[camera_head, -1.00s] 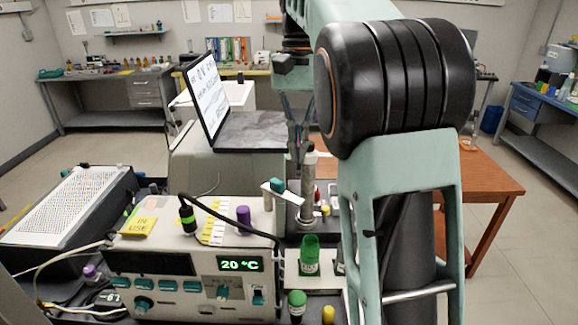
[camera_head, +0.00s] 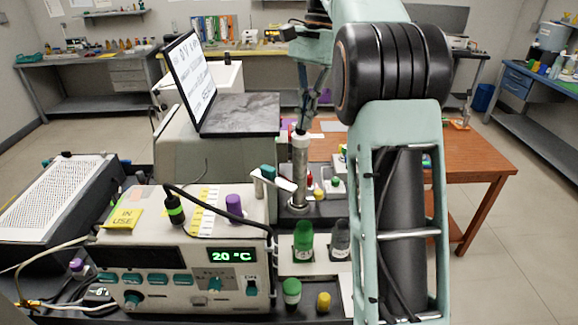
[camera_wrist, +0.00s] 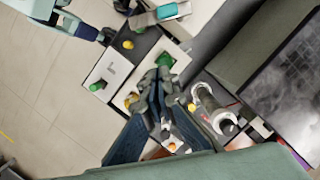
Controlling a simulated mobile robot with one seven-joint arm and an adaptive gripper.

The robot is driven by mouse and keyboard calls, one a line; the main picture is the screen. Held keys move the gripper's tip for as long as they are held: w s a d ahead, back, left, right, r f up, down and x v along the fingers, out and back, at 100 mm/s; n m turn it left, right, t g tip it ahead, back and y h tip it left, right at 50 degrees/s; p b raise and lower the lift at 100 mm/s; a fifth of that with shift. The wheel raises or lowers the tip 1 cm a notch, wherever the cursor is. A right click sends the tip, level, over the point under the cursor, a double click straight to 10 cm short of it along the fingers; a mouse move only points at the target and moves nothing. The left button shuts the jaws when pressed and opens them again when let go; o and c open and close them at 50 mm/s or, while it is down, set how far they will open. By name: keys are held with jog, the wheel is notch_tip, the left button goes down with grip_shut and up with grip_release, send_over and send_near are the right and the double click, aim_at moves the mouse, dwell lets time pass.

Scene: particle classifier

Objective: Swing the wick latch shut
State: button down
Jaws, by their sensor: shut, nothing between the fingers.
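The wick latch seems to be the short white lever (camera_head: 284,183) with a teal knob (camera_head: 268,171), at the back right of the instrument. It points toward a tall pale cylinder (camera_head: 299,165) standing on a dark base; I cannot tell whether they touch. My gripper (camera_head: 304,122) is above and behind the cylinder's top in the head view, apart from the lever, with its tips partly hidden. In the wrist view, my gripper (camera_wrist: 158,80) is shut and empty, with the cylinder (camera_wrist: 212,107) to its right.
The instrument (camera_head: 180,255) reads 20 °C. Green-capped jars (camera_head: 303,240) and a yellow-capped vial (camera_head: 323,302) stand beside it. A laptop (camera_head: 235,115) sits behind on a grey housing. A brown table (camera_head: 470,175) stands at the right.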

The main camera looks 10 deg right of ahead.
aim_at(273, 176)
jog(key=s+a+f+b, duration=0.1)
jog(key=s+a+f, duration=0.3)
jog(key=f, duration=0.5)
jog(key=shift+s+a, duration=0.2)
jog(key=shift+a, duration=0.1)
